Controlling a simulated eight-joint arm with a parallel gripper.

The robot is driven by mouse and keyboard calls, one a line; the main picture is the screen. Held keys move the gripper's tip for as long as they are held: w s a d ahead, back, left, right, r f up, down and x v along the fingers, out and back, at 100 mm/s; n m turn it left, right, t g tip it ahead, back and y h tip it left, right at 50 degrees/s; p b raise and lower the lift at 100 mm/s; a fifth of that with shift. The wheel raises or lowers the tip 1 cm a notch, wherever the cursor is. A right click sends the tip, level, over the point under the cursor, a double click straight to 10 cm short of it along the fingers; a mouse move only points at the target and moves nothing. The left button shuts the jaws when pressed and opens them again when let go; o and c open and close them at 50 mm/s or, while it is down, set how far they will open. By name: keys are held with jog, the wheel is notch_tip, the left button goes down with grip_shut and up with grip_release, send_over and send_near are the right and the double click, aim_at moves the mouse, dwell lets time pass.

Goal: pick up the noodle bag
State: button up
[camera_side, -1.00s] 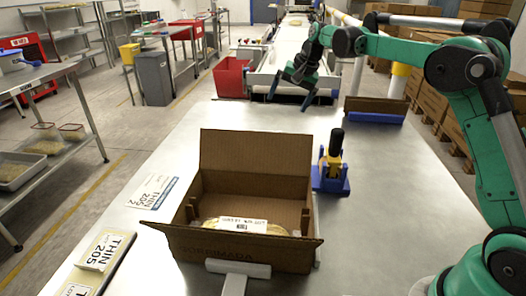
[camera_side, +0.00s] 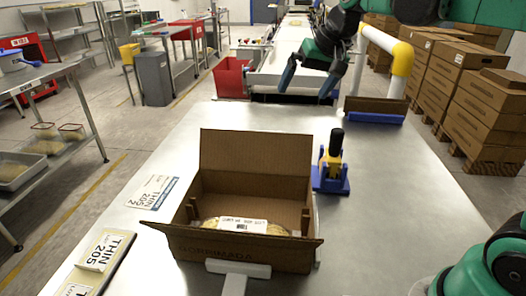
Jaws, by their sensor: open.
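The noodle bag (camera_side: 240,224), pale yellow with a white printed label, lies inside the open cardboard box (camera_side: 255,155) on the steel table. The box's back flap stands up, and its front wall hides the lower part of the bag. My gripper (camera_side: 308,88) is at the far end of the table, above and behind the box and well apart from it. Its two blue-tipped fingers are spread and point down, with nothing between them.
A blue and yellow tool with a black handle (camera_side: 335,150) stands right of the box. A brown strip on a blue base (camera_side: 375,108) is at the far right. Printed cards (camera_side: 106,250) lie at left. A red bin (camera_side: 232,78) stands beyond. The table's right side is clear.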

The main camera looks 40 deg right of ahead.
jog(key=s+a+f+n, duration=0.2)
jog(key=s+a+f, duration=0.1)
jog(key=s, duration=0.2)
jog(key=shift+s+f+t, duration=0.3)
jog(key=shift+s+t, duration=0.05)
jog(key=shift+t, duration=0.05)
jog(key=s+f+n, duration=0.1)
jog(key=f, duration=0.1)
jog(key=s+a+f+n, duration=0.1)
jog(key=s+f, duration=0.1)
jog(key=s+a+f+n+t, duration=0.1)
jog(key=s, duration=0.1)
jog(key=shift+s+f, duration=0.25)
jog(key=shift+f, duration=0.15)
jog(key=shift+c, duration=1.1)
